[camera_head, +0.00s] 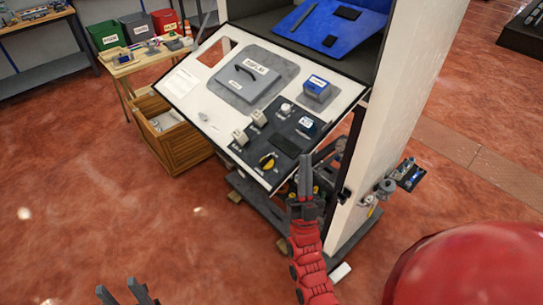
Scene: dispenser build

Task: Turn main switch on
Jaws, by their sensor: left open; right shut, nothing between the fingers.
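The sloped control panel (190,100) stands in the middle of the view. My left gripper (121,288) is at the bottom left edge, open and empty, over the floor and far from the panel.
A blue box (316,88) and a grey handled cover (246,78) sit higher on the panel. A white cabinet side (398,110) rises to the right. A wooden crate (175,147) stands at left below the panel. The red floor in front is clear.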

